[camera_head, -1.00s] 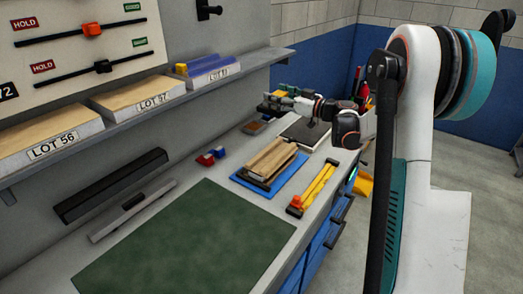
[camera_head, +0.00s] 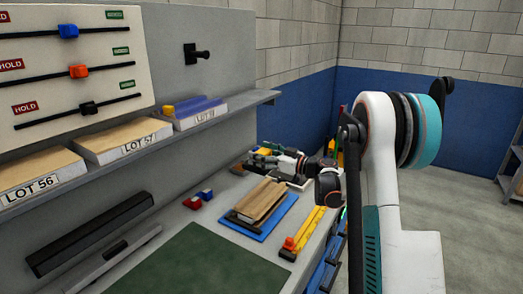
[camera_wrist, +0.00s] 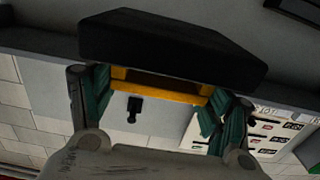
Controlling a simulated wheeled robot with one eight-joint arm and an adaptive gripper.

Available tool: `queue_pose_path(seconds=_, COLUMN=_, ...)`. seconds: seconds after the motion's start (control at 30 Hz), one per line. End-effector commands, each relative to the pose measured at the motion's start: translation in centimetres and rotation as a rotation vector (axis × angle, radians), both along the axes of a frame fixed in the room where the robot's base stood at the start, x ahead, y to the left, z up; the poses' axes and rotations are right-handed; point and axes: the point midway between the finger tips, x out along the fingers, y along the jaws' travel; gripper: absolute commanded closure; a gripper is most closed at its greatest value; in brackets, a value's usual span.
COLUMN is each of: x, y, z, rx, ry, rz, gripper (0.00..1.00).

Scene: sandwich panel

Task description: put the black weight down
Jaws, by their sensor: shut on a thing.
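The black weight (camera_wrist: 170,45) shows in the wrist view as a dark block with a yellow part (camera_wrist: 160,89) along its near side. My gripper (camera_wrist: 158,95) is shut on it, with a green finger at each end of the yellow part. In the head view my gripper (camera_head: 264,156) is over the far end of the workbench, with a small yellow patch beside it. The weight's outline is hard to make out there, and I cannot tell whether it touches the surface.
Boards (camera_head: 262,199) lie stacked on a blue sheet (camera_head: 272,229). A yellow tool with a red knob (camera_head: 289,243) lies right of them. A red and blue piece (camera_head: 193,202) is to the left. A shelf (camera_head: 230,107) runs along the wall. The green mat (camera_head: 195,262) is clear.

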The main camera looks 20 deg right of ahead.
Motion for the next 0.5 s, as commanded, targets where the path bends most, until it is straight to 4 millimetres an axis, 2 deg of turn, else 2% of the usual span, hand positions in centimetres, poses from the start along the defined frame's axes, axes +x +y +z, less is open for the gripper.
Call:
queue_pose_path(seconds=0.03, x=0.0, y=0.0, z=-1.2, rx=0.002, ry=-0.002, rz=0.0, gripper=0.95)
queue_pose_path(seconds=0.3, x=0.0, y=0.0, z=-6.2, rx=0.002, ry=-0.002, rz=0.0, gripper=0.95)
queue_pose_path(seconds=0.5, x=0.0, y=0.0, z=-8.0, rx=0.002, ry=-0.002, rz=0.0, gripper=0.95)
